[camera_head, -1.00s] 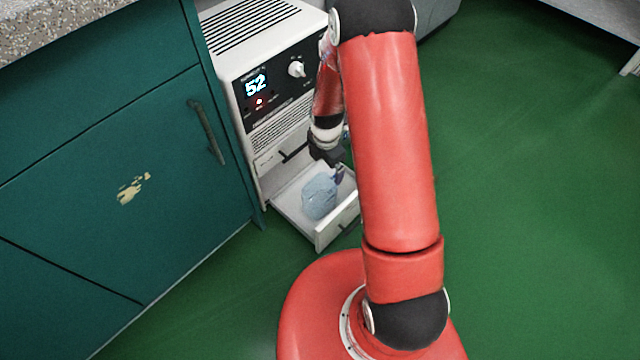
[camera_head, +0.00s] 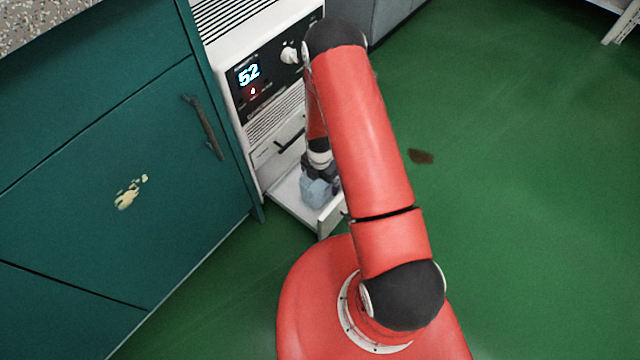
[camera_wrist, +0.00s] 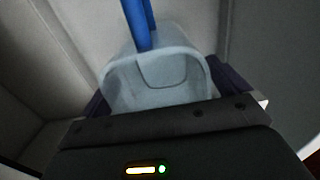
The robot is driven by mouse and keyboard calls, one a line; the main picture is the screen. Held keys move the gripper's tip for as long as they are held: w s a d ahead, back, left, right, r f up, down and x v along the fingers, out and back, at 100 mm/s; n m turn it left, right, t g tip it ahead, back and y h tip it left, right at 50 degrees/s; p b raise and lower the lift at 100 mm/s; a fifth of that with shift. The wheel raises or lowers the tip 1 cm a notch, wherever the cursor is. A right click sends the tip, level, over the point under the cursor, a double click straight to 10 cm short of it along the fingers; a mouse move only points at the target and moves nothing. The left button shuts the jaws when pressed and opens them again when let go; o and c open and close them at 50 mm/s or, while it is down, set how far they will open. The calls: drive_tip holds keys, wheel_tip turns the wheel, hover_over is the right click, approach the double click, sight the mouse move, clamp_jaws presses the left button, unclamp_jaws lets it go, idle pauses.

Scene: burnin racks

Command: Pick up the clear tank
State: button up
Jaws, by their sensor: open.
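The clear tank (camera_head: 316,193), pale bluish and see-through, sits in the open white drawer (camera_head: 283,205) at the bottom of the white machine. In the wrist view the tank (camera_wrist: 160,75) fills the middle, with a blue upright part (camera_wrist: 138,22) at its far side. My gripper (camera_head: 319,170) is low over the drawer, at the top of the tank. In the wrist view the dark fingers of my gripper (camera_wrist: 163,90) are apart, one on each side of the tank. I cannot tell whether they touch it. My arm hides part of the drawer.
The white machine (camera_head: 235,45) has a lit "52" display and a knob above the drawer. A teal cabinet (camera_head: 90,190) stands close on the left. The green floor (camera_head: 510,200) on the right is open, with a brown patch (camera_head: 421,156) on it.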

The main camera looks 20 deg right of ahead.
drive_tip(key=c, duration=1.1)
drive_tip(key=shift+r, duration=0.2)
